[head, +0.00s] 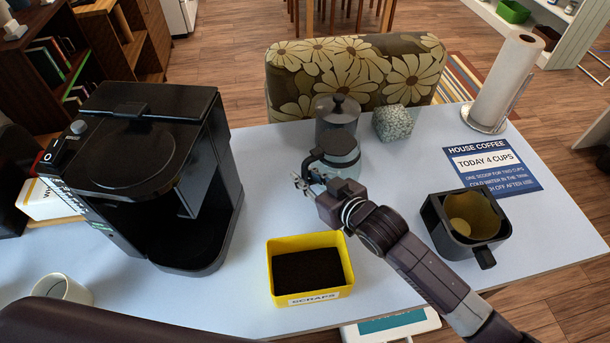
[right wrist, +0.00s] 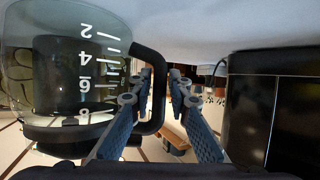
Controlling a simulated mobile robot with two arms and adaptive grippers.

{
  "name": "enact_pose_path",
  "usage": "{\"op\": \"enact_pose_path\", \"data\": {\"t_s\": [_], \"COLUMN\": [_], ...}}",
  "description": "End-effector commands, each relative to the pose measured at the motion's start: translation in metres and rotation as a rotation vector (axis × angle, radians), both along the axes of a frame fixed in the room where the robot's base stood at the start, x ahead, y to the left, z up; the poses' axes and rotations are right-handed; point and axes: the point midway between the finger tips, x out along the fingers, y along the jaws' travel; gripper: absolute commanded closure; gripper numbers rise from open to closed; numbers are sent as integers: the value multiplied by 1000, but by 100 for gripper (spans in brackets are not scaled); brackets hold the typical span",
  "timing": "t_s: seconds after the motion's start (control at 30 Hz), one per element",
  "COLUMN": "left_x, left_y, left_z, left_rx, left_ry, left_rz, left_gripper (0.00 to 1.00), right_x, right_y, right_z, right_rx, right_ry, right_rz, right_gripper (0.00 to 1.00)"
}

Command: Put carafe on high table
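The carafe (head: 345,166) has clear glass, a black lid and white number marks. It stands on the pale table (head: 385,262), right of the coffee maker (head: 100,150). The right wrist view shows its glass body (right wrist: 70,75) at the left, with its black handle (right wrist: 158,92) nearer the middle. My right gripper (head: 304,182) is at the handle side of the carafe. In the wrist view its fingers (right wrist: 160,85) are apart, with the handle showing between them; contact cannot be told. My left gripper is not in view. I cannot tell which table is the high one.
A lidded dark jar (head: 337,118) and a speckled cube (head: 393,124) are behind the carafe. A yellow scraps bin (head: 347,262) is in front. A black filter basket (head: 432,212), a sign (head: 490,165) and a paper towel roll (head: 507,80) are right. A mug (head: 62,290) is front left.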

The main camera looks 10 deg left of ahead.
Motion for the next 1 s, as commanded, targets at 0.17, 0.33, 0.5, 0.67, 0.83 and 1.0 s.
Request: {"op": "enact_pose_path", "data": {"t_s": [0.17, 0.33, 0.5, 0.67, 0.83, 1.0], "left_x": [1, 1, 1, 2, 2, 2], "left_y": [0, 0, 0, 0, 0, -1], "left_z": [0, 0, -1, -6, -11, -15], "left_rx": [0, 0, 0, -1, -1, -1], "left_ry": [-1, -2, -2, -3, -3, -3], "left_rz": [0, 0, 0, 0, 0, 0], "left_gripper": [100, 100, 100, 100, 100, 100], "right_x": [0, 0, -6, -24, -48, -68], "right_y": [0, 0, -7, -23, -44, -62], "right_z": [0, 1, 4, 13, 27, 38], "right_rx": [0, 0, -1, -1, -1, -1], "right_ry": [1, 0, 0, 1, 0, 1], "right_rz": [0, 0, -1, 0, 0, 0], "right_gripper": [72, 72, 72, 72, 72, 72]}}
